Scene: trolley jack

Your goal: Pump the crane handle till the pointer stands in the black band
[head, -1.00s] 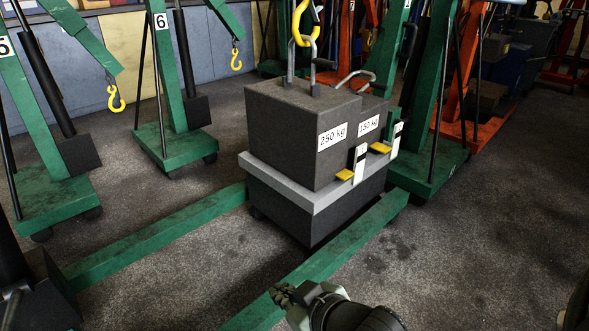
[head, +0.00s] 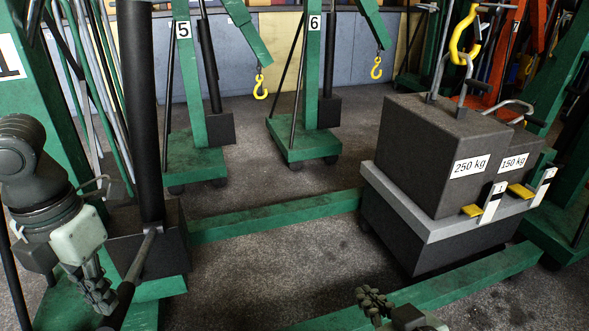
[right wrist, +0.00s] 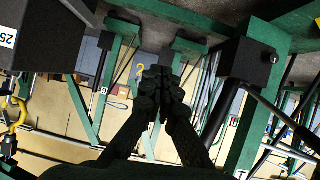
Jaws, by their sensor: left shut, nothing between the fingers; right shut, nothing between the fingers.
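The pump handle (head: 124,298) is a dark lever, sloping from a grey link at the black jack block (head: 155,238) down to the bottom edge. My left gripper (head: 102,300) is shut and empty, its tips just left of the handle; I cannot tell whether they touch. The black 250 kg weight (head: 425,155) stands on a grey-topped block. Its yellow pointer (head: 471,210) is beside black-and-white scale 1 (head: 492,203), seemingly low against the black band; the exact level is unclear. My right gripper (head: 372,303) is shut and empty over the floor, also in the right wrist view (right wrist: 152,85).
A 150 kg weight (head: 518,152) with its own pointer (head: 520,191) stands behind. A yellow hook (head: 464,38) is at the weight's handle. Green crane legs (head: 275,215) cross the floor. Cranes 5 (head: 186,75) and 6 (head: 314,75) stand at the back.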

